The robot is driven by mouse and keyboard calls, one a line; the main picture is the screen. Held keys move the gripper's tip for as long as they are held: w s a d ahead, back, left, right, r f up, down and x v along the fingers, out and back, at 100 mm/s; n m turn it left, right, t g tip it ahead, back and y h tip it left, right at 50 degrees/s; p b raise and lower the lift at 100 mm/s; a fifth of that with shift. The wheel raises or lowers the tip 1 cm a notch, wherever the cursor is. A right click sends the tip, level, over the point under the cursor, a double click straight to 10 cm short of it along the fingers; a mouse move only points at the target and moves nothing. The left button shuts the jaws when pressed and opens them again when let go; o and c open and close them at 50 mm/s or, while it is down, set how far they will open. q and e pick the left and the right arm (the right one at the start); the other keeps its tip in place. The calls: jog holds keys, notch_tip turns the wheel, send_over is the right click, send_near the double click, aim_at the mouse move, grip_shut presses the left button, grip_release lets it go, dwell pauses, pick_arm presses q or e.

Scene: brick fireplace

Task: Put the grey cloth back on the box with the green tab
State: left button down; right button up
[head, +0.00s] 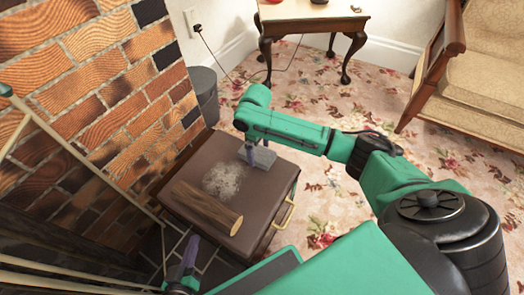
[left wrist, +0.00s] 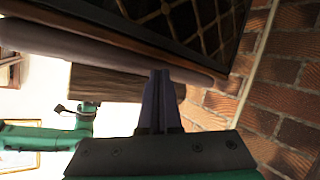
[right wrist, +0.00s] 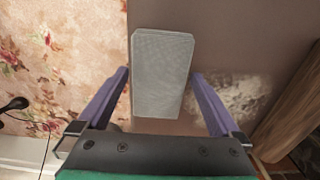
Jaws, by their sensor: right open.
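The grey cloth (head: 265,158) lies as a flat, block-like piece on the brown box top (head: 202,160). In the right wrist view the cloth (right wrist: 163,60) shows between and beyond the finger tips. My right gripper (head: 251,148) points down at the cloth. It is open, with a finger on each side (right wrist: 160,80); contact cannot be told. My left gripper (head: 190,252) is low, in front of the box; its fingers (left wrist: 160,100) are together with nothing visible between them. No green tab shows, so I cannot tell which box carries it.
A log (head: 207,205) and a pale ashy patch (head: 222,180) are on the box top. A brass handle (head: 286,213) is on its right side. The brick fireplace (head: 110,90) and brass-edged screen stand left. A grey bin (head: 203,92) stands behind. Floral carpet lies right.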

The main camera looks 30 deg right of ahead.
aim_at(259, 153)
pick_arm(q)
notch_tip(259, 153, up, 6)
jog(key=a+g+p, duration=0.1)
jog(key=p, duration=0.3)
jog(key=shift+p, duration=0.4)
pick_arm(e)
notch_tip(259, 153, up, 12)
jog(key=shift+f, duration=0.2)
